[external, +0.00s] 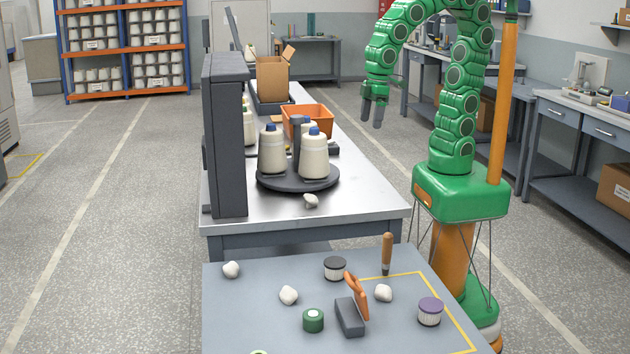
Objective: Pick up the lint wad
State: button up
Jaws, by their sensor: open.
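Several small white lumps look like lint wads. One lump (310,200) lies on the steel table near its front edge, in front of the round dark stand. Three more lie on the grey front table: one at the far left (231,269), one near the middle (288,295), and one on the right (383,292) beside an orange-handled tool. My gripper (371,120) hangs pointing down, up and to the right of the steel table, well away from every lump. It is open and holds nothing.
White yarn cones (314,157) stand on the dark round stand (298,182). A tall dark panel (228,135) rises at the steel table's left. The front table holds a green-topped spool (313,320), a purple-topped spool (430,312), a black-topped spool (335,268) and an upright wooden-handled tool (387,250).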

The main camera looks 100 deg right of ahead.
jog(key=w+a+t, duration=0.1)
jog(key=w+a, duration=0.5)
jog(key=a, duration=0.2)
jog(key=n+y, duration=0.1)
jog(key=n, duration=0.2)
send_near(385, 287)
jog(key=f, duration=0.2)
jog(key=shift+w+a+f, duration=0.15)
jog(key=shift+w+f, duration=0.05)
jog(key=shift+f, duration=0.1)
jog(key=shift+x, duration=3.6)
jog(key=c, duration=1.1)
